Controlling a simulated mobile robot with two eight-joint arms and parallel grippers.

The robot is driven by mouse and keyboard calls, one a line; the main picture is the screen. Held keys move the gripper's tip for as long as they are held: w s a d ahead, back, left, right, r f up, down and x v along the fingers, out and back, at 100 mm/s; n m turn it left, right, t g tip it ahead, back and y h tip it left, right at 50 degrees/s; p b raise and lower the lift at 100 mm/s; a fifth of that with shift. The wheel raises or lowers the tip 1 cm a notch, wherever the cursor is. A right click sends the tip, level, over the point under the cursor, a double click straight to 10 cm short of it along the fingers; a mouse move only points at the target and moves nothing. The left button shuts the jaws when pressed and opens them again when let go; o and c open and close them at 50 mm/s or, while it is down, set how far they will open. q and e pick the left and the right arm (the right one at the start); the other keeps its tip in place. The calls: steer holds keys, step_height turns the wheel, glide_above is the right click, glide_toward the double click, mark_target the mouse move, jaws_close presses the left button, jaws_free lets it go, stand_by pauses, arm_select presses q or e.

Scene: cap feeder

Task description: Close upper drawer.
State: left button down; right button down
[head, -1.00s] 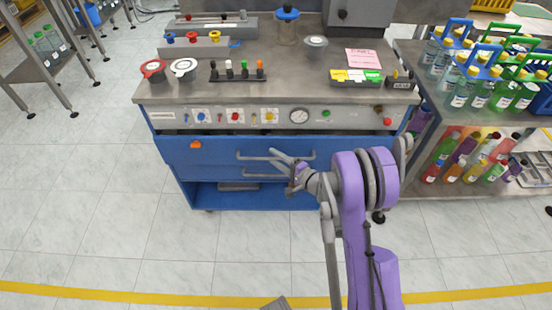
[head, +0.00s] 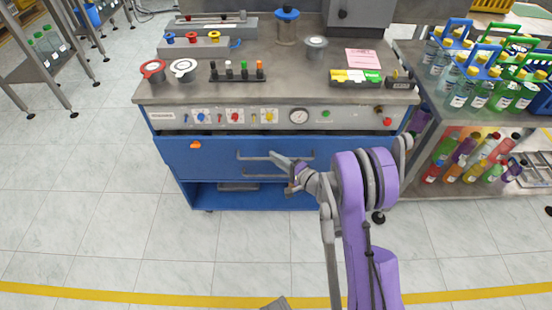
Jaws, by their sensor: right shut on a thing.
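The blue cabinet under the workbench has an upper drawer (head: 215,152) with a grey bar handle (head: 305,154). A dark gap shows along the drawer's top edge, below the control panel, so it looks pulled out somewhat. A second, lower grey handle (head: 240,176) shows beneath it. My right gripper (head: 276,159), on the purple arm from the lower right, is at the middle of the upper handle. Its fingers are shut on that handle and hide part of it.
The control panel (head: 300,117) with knobs and a gauge lies just above the drawer. The worktop (head: 280,82) carries cups and small racks. A bottle shelf (head: 470,182) stands close on the right. The tiled floor (head: 130,235) in front is clear.

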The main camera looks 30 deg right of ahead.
mark_target(279, 150)
stand_by(0.9)
steer(key=w+d, duration=0.2)
steer(key=w, duration=0.1)
steer(key=shift+w+d, duration=0.15)
steer(key=shift+w, duration=0.15)
steer(key=c, duration=0.9)
jaws_free()
steer(key=shift+w, duration=0.1)
steer(key=p+v, duration=0.1)
steer(key=v, duration=1)
